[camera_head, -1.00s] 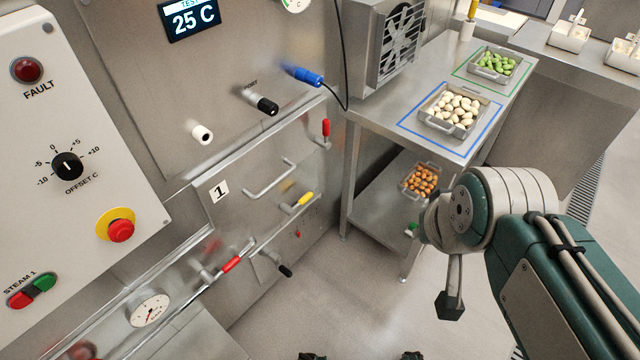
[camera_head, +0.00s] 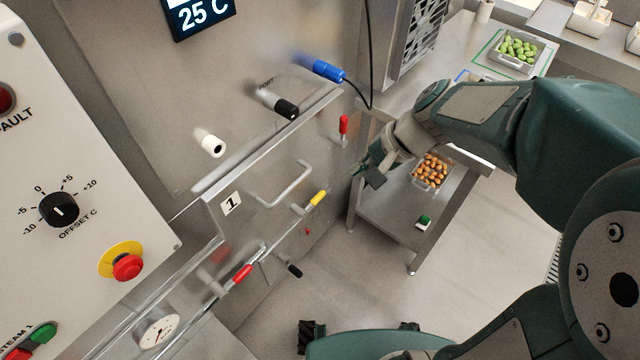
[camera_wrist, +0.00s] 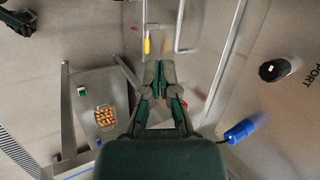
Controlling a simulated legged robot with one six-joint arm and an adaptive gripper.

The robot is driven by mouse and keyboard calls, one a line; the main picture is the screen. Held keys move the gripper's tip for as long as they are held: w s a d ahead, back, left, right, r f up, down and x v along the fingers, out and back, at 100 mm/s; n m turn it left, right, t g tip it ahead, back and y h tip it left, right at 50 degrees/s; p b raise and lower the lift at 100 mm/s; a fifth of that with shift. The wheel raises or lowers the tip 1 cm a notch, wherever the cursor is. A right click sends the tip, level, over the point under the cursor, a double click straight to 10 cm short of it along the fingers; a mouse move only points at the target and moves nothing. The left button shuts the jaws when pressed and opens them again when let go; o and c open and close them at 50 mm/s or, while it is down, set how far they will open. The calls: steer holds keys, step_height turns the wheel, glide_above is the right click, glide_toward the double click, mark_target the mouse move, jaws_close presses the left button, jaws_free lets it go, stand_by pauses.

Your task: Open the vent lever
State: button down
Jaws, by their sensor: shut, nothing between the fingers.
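No lever carries a readable vent label. The steel cabinet front has a red-handled lever (camera_head: 343,125) at upper right, a yellow-handled lever (camera_head: 318,198) below it, a lower red-handled lever (camera_head: 242,273) and a black-handled lever (camera_head: 295,271). My gripper (camera_head: 375,179) is shut and empty, in front of the cabinet's right edge, right of and below the upper red handle and apart from it. In the wrist view, my gripper (camera_wrist: 160,66) points toward the cabinet, with the yellow-handled lever (camera_wrist: 147,45) just beyond its fingertips. A red patch shows beside the right finger, mostly hidden.
A blue connector (camera_head: 328,71) with a cable, a black port (camera_head: 286,109) and a white knob (camera_head: 212,146) stick out above. A bar handle (camera_head: 290,188) crosses the door marked 1. The floor in front is clear.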

steer(key=w+a+f+m+t+y, duration=0.1)
steer(key=w+a+f+m+y, duration=0.1)
steer(key=w+f+m, duration=0.45)
steer(key=w+a+f+m+y, duration=0.1)
steer(key=w+f+m+y, duration=0.2)
steer(key=w+f, duration=0.65)
steer(key=d+f+m+t+h, duration=0.1)
steer(key=f+m, duration=0.4)
steer(key=f, duration=0.9)
steer(key=d+f+m+t+h, duration=0.1)
steer(key=f+m, duration=0.4)
steer(key=f, duration=0.8)
steer(key=d+t, duration=0.1)
steer(key=t, duration=0.1)
steer(key=shift+s+d+f+m+t, duration=0.3)
steer(key=shift+s+d+f+m, duration=0.05)
steer(key=w+a+f, duration=0.1)
steer(key=w+a, duration=0.4)
steer(key=a, duration=0.2)
steer(key=shift+w+a, duration=0.25)
steer(key=shift+w, duration=0.15)
